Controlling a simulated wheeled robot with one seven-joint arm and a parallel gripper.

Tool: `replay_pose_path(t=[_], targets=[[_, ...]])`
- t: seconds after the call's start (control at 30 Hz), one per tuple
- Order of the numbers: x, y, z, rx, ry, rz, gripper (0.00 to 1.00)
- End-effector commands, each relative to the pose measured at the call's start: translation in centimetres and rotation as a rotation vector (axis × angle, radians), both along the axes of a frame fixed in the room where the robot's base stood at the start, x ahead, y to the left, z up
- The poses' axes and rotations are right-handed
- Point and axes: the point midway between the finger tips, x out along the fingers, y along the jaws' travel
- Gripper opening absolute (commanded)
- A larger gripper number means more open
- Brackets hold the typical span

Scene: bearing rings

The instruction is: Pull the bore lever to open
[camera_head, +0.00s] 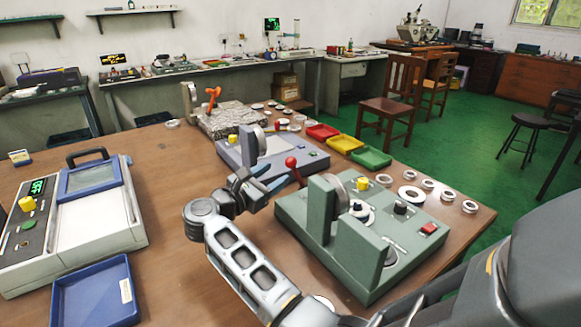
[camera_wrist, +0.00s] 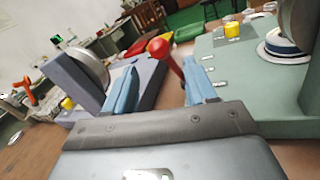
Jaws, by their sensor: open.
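A red ball-knobbed lever (camera_head: 293,163) stands at the left side of the green bore gauge machine (camera_head: 345,250). In the wrist view its red knob (camera_wrist: 158,47) and rod (camera_wrist: 174,66) show between my two blue fingers, the rod nearer the right finger. My gripper (camera_head: 279,175) is open, with its fingers pointing at the lever from the left. I cannot tell whether either finger touches the rod. The lower end of the rod is hidden behind the right finger in the wrist view.
A blue-grey machine (camera_head: 300,163) with a dial stands just behind my gripper. Red, yellow and green trays (camera_head: 372,159) and several metal rings (camera_head: 411,193) lie toward the right edge. A tester with a screen (camera_head: 88,178) and a blue tray (camera_head: 72,296) are at left.

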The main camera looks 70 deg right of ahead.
Motion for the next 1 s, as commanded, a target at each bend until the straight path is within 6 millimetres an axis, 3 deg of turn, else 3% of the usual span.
replay_pose_path(t=[0.5, 0.9, 1.0], targets=[[-1.7, -6.5, 0.2, 0.002, -0.005, -0.004, 0.56], [-1.9, -7.4, 0.0, 0.002, -0.004, -0.001, 0.56], [-1.9, -7.4, 0.0, 0.002, -0.004, -0.001, 0.48]])
